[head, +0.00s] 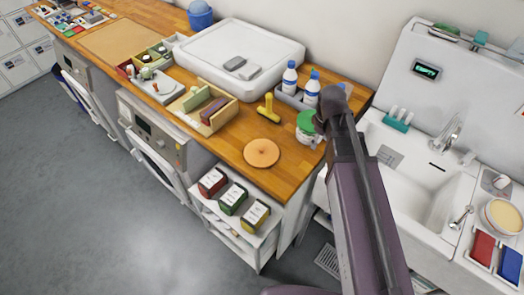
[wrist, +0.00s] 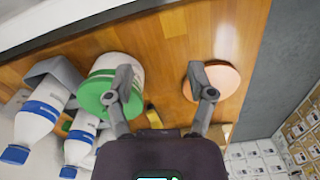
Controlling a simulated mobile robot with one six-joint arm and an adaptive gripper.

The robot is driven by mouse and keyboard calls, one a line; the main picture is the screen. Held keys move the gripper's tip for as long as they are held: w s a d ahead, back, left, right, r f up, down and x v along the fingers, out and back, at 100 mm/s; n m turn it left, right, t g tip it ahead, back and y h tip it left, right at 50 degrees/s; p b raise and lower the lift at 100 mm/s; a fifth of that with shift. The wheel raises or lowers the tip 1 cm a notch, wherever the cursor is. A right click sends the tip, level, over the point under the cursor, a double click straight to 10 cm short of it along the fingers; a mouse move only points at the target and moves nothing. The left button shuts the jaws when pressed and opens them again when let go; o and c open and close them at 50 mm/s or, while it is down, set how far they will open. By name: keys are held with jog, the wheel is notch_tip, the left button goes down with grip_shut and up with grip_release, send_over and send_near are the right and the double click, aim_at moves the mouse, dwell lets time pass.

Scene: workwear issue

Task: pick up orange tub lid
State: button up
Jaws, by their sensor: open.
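The orange tub lid (head: 262,153) is a flat round disc lying on the wooden worktop near its front edge. It also shows in the wrist view (wrist: 229,82), partly behind a finger. My gripper (wrist: 162,84) is open and empty, its fingers spread wide. In that view the right finger overlaps the lid's left side and the left finger overlaps a white tub with a green lid (wrist: 98,92). I cannot tell the height of the fingers above the worktop. In the head view my arm hides the fingers.
The green-lidded tub (head: 308,124) stands right of the orange lid. A yellow object (head: 267,109) lies behind it, and white bottles with blue caps (head: 289,78) stand at the back. A wooden box (head: 212,112) is to the left. Worktop around the lid is clear.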

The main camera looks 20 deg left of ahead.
jog(key=w+a+r+n, duration=0.1)
jog(key=a+n, duration=0.5)
jog(key=a, duration=0.4)
jog(key=n+p, duration=0.2)
jog(key=n, duration=0.3)
send_over(262, 148)
jog(key=shift+s+d+r, duration=0.1)
jog(key=shift+s+r, duration=0.05)
jog(key=shift+r, duration=0.3)
notch_tip(262, 148, down, 9)
jog(key=b, duration=0.9)
jog(key=shift+r, duration=0.15)
jog(key=shift+f+b, duration=2.6)
jog(key=shift+b, duration=0.05)
grip_shut()
